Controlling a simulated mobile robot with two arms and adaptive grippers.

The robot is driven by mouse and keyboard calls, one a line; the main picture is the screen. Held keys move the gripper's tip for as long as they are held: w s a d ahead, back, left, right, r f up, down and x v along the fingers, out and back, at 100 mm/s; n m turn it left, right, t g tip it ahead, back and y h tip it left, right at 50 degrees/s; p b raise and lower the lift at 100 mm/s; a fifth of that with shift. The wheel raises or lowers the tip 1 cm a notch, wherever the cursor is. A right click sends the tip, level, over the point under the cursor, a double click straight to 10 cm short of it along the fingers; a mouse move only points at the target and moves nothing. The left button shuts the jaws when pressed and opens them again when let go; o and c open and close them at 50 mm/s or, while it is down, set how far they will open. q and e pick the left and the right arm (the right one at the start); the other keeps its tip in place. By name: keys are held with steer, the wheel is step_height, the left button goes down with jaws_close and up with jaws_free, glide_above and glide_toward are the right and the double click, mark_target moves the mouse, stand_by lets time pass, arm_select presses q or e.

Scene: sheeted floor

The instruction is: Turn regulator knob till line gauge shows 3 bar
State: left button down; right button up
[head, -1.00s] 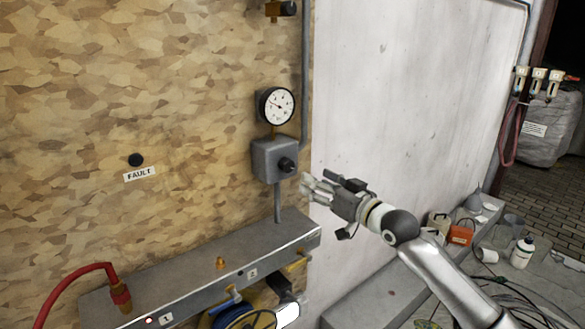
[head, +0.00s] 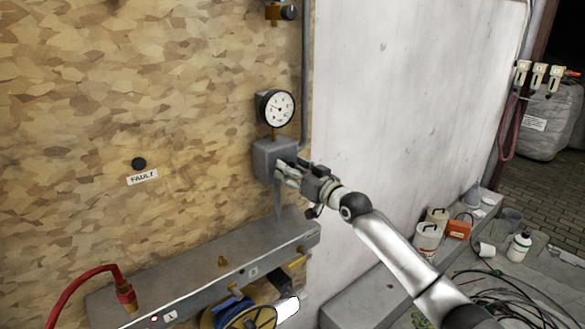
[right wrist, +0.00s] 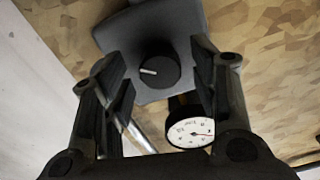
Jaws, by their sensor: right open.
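The regulator is a grey box (head: 266,152) on the chipboard wall, with the round white line gauge (head: 276,108) above it. Its black knob (right wrist: 158,71) has a white pointer line and shows in the right wrist view; in the head view my gripper hides it. The gauge (right wrist: 191,133) also shows there, upside down, with a thin needle; its reading is too small to tell. My right gripper (head: 282,170) is open at the front of the box. In the wrist view its fingers (right wrist: 160,85) stand on either side of the knob, apart from it. My left gripper is not in view.
A metal ledge (head: 200,270) runs below the regulator, with brass fittings and a red hose (head: 85,275). A FAULT label (head: 142,177) sits to the left. A vertical pipe (head: 305,70) runs beside the gauge. Bottles and cans stand on the floor at right.

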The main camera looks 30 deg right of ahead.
steer(key=c, duration=1)
steer(key=shift+m, duration=0.9)
steer(key=o, duration=1)
steer(key=shift+s, duration=0.1)
steer(key=s, duration=1.1)
steer(key=shift+s+d, duration=0.35)
steer(key=shift+d, duration=0.1)
